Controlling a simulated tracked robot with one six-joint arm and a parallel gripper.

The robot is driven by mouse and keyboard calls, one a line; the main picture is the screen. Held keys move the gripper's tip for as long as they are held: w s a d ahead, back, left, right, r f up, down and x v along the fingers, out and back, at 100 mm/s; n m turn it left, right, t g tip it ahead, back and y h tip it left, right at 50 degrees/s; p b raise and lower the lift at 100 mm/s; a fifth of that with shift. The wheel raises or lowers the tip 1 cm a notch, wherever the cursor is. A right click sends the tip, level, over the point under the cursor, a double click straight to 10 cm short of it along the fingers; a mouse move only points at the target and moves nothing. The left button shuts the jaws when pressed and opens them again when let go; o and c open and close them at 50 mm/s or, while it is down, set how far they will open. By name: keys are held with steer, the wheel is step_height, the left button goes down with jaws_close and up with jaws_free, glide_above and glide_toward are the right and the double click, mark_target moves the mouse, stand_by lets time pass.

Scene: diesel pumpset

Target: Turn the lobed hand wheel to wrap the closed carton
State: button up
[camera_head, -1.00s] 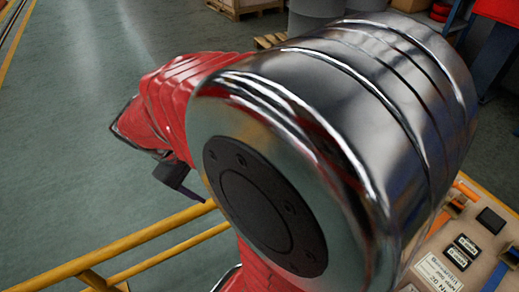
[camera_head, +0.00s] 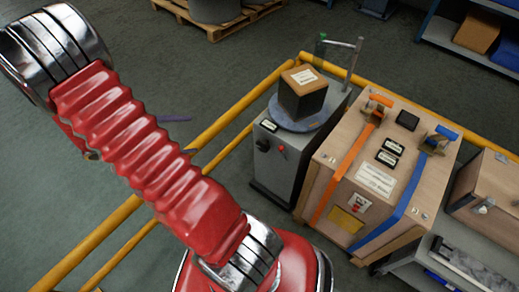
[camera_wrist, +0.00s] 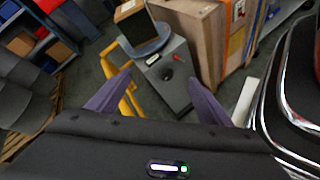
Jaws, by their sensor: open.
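The carton (camera_head: 303,92) is a closed brown box with a dark side. It sits on a round blue-grey turntable (camera_head: 288,122) on top of a grey machine (camera_head: 272,172). A small dark hand wheel (camera_head: 262,145) is on the machine's front; its lobes are too small to make out. In the wrist view the dark wheel (camera_wrist: 166,75) lies ahead, between the fingers in the picture, and the carton (camera_wrist: 136,26) is above it. My gripper (camera_wrist: 157,100) is open, with two purple fingers apart and nothing between them. In the head view my arm hides most of it.
A yellow rail (camera_head: 215,127) runs beside the machine. A large wooden crate (camera_head: 350,190) with orange and blue straps stands close on its right. A post (camera_head: 355,62) rises behind the carton. Open floor lies left of the rail.

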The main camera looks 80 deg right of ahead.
steer(key=s+d+f+n+g+h, duration=0.2)
steer(key=d+f, duration=0.4)
steer(key=f, duration=0.2)
steer(key=n+t+h, duration=0.4)
steer(key=n+h, duration=0.2)
steer(key=n, duration=0.3)
glide_toward(261, 148)
steer(key=w+v, duration=0.1)
steer(key=v, duration=0.4)
steer(key=shift+s+d, duration=0.3)
steer(key=shift+d, duration=0.15)
steer(key=shift+s+x, duration=0.15)
steer(key=shift+x, duration=3.25)
steer(key=shift+s+x, duration=0.15)
steer(key=shift+x, duration=3.2)
steer(key=shift+c, duration=0.2)
steer(key=shift+f, duration=0.1)
steer(key=c, duration=1)
